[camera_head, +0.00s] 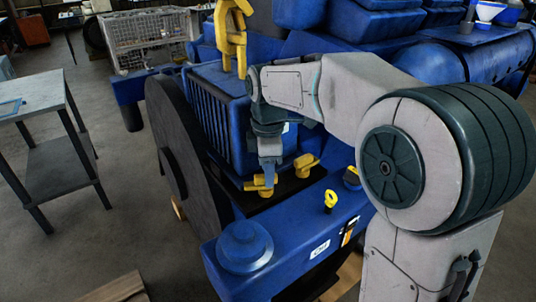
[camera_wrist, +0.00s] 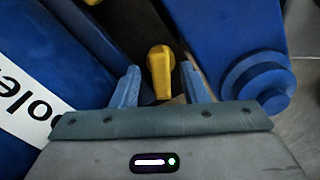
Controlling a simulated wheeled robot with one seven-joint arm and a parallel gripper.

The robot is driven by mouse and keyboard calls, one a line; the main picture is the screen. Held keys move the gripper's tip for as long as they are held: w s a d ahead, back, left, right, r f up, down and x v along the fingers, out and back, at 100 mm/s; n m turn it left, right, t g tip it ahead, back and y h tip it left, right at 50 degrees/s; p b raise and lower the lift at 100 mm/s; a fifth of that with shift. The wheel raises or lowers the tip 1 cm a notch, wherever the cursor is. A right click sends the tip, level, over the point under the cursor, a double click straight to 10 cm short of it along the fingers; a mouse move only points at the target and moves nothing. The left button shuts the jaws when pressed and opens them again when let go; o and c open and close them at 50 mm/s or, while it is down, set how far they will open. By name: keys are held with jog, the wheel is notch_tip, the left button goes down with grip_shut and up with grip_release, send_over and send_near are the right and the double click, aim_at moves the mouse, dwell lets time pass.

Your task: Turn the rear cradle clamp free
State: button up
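A yellow clamp handle (camera_head: 262,184) sits on the dark strip in front of the blue ribbed block (camera_head: 218,110). A second yellow clamp handle (camera_head: 305,166) sits to its right; the frames do not mark which is the rear one. My gripper (camera_head: 268,178) points down at the left handle. In the wrist view, a yellow handle (camera_wrist: 161,68) lies between the spread fingers of my gripper (camera_wrist: 159,82), with visible gaps on both sides. The fingers are open. My fingers partly hide the left handle in the head view.
A large dark disc (camera_head: 172,150) stands left of the block. A stepped blue cap (camera_head: 244,246) and a yellow eyebolt (camera_head: 330,200) rise from the blue housing in front. A yellow hook (camera_head: 232,38) hangs above. A grey table (camera_head: 38,98) stands left, with clear floor between.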

notch_tip(320, 180, up, 14)
jog(key=p, duration=0.1)
jog(key=shift+f, duration=0.2)
